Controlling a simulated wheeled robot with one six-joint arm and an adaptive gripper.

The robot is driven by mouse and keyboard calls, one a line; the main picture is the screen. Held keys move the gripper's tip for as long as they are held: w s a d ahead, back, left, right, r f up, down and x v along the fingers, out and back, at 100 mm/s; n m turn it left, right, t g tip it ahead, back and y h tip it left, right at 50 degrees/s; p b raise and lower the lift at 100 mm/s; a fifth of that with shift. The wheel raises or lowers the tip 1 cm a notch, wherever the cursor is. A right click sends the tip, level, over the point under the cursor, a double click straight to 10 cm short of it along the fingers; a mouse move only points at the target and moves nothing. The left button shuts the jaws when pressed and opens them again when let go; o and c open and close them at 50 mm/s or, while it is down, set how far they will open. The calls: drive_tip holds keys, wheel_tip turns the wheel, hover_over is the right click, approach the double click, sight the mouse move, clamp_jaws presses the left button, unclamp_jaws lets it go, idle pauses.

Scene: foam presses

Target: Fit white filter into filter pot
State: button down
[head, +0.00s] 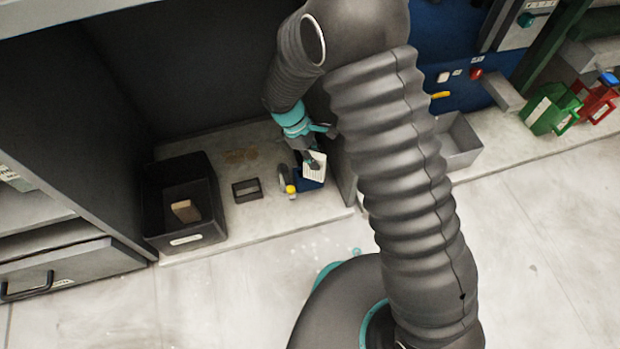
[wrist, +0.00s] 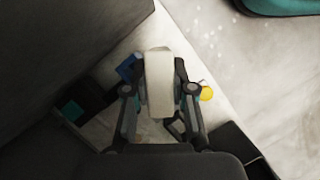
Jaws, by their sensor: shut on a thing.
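My gripper (head: 311,159) is shut on the white filter (head: 315,170), a flat pale plate with dark marks on its face. The filter is held tilted at the right end of the bench. In the wrist view, the white filter (wrist: 159,85) stands edge-on between the fingers (wrist: 160,95). A blue thing (head: 309,184), which may be the filter pot, is just below and behind the filter in the head view and partly hidden by it. The blue thing (wrist: 126,68) is left of the filter in the wrist view. I cannot tell whether they touch.
A grey thing with a yellow end (head: 290,189) stands close left of the blue thing. A small dark frame (head: 247,190) lies farther left, then a black bin (head: 155,205) with a brown block (head: 185,211). A grey panel wall (head: 340,178) stands close on the right.

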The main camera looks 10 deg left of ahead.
drive_tip(key=w+a+f+n+t, duration=0.3)
drive_tip(key=w+a+f+n, duration=0.1)
drive_tip(key=w+n, duration=0.25)
wheel_tip(320, 180, down, 10)
drive_tip(key=b, duration=0.1)
drive_tip(key=shift+s+d+n+y, duration=0.15)
drive_tip(key=shift+s+n+y, duration=0.05)
drive_tip(key=shift+n+y, duration=0.2)
drive_tip(key=shift+f, duration=0.1)
drive_tip(key=c, duration=1)
unclamp_jaws()
drive_tip(key=p+v, duration=0.1)
drive_tip(key=v, duration=1.1)
drive_tip(key=shift+w+r, duration=0.15)
drive_tip(key=shift+r, duration=0.1)
